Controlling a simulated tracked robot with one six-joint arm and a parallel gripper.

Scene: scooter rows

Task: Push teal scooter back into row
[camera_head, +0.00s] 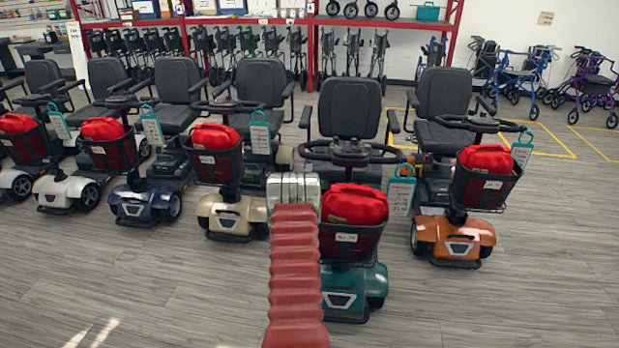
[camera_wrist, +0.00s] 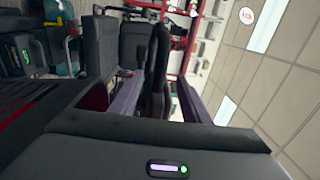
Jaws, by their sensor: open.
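The teal scooter (camera_head: 345,290) stands forward of the other scooters, with a black seat, a front basket and a red bag (camera_head: 354,204). My gripper (camera_head: 294,188) is at the left of its basket, below the left side of its handlebar (camera_head: 350,152); the arm hides part of the scooter's left side. In the wrist view, my gripper (camera_wrist: 161,95) is open, and a black bar (camera_wrist: 157,65), seemingly part of the handlebar, shows between the two fingers. I cannot tell whether the fingers touch it. Fingertips are not clear in the head view.
An orange scooter (camera_head: 453,236) stands close on the right, and a cream scooter (camera_head: 232,214) on the left with several more beyond. Yellow floor lines (camera_head: 555,140) show behind right. Walkers and a red-framed rack (camera_head: 311,50) stand behind. Grey floor in front is clear.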

